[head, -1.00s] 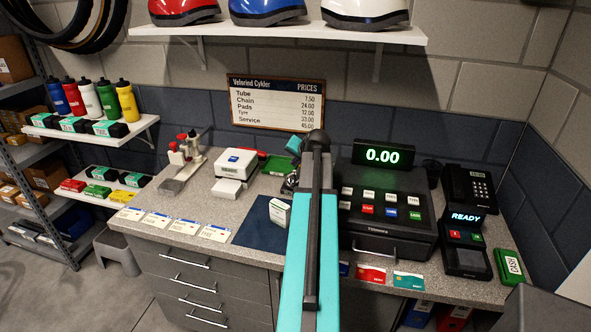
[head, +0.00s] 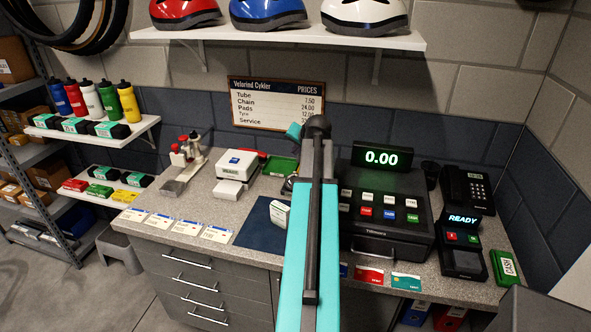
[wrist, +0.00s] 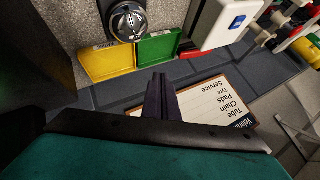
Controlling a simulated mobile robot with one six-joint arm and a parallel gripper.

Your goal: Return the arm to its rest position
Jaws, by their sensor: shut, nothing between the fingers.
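My arm (head: 312,240) rises from the bottom centre of the head view, a teal link with a dark top joint (head: 318,127). It stands in front of the counter and covers the lower right corner of the price board (head: 277,104). My gripper (wrist: 163,80) shows in the wrist view as two dark fingers close together, with nothing between them. It appears in front of the upside-down price board (wrist: 215,108). In the head view my gripper is hidden behind the arm or cannot be made out.
The till (head: 388,222) stands right of the arm, with the card terminal (head: 462,245) beyond it. Yellow (wrist: 107,62) and green (wrist: 158,48) trays lie beside a round metal object (wrist: 127,20). The helmet shelf (head: 290,35) is above.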

